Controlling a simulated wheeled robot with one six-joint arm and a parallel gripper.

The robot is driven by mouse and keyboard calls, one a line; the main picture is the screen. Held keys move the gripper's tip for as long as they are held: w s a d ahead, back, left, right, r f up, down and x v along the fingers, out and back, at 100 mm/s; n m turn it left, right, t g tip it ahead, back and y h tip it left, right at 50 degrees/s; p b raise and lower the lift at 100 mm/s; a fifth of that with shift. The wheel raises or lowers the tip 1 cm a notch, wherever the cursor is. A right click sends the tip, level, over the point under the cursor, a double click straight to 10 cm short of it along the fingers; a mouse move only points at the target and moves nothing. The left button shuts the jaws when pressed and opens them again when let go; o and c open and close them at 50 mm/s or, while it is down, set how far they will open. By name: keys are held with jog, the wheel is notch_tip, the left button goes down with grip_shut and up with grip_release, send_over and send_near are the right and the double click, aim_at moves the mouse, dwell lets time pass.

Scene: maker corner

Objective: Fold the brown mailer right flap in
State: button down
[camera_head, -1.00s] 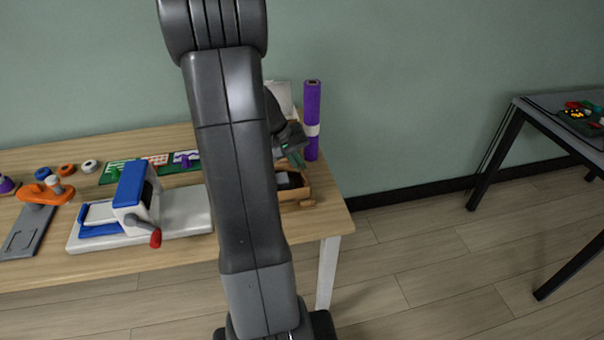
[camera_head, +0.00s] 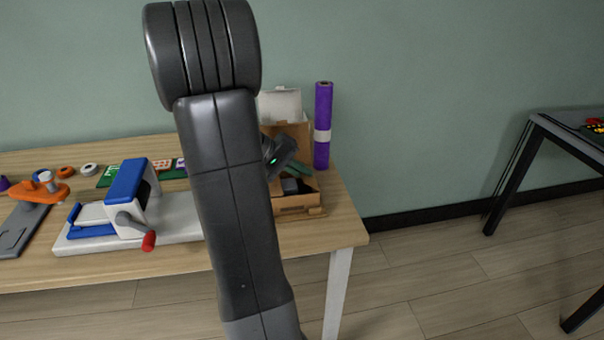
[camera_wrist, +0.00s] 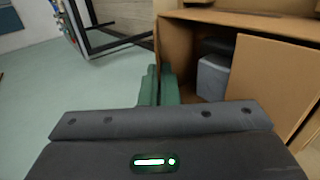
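The brown mailer (camera_head: 298,203) is an open cardboard box at the right end of the wooden table, with dark and grey contents (camera_wrist: 212,78) inside. A brown panel stands up at its back in the head view. In the wrist view a brown panel (camera_wrist: 265,85) covers part of the opening; I cannot tell which flap is the right one. My gripper (camera_wrist: 160,82) has green fingers close together, with nothing seen between them. They are beside the box edge in the wrist view and over the box in the head view (camera_head: 303,167). Contact is unclear.
A purple roll (camera_head: 323,125) stands behind the box, and a white panel (camera_head: 280,104) is at the back. A white and blue machine (camera_head: 130,205) with a red-tipped crank sits to the left. My arm hides part of the table. Another table (camera_head: 560,125) stands at far right.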

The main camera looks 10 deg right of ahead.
jog(key=c, duration=1.7)
grip_release()
jog(key=p+v, duration=0.2)
jog(key=v, duration=1.1)
jog(key=shift+a+r, duration=0.2)
jog(key=shift+a, duration=0.15)
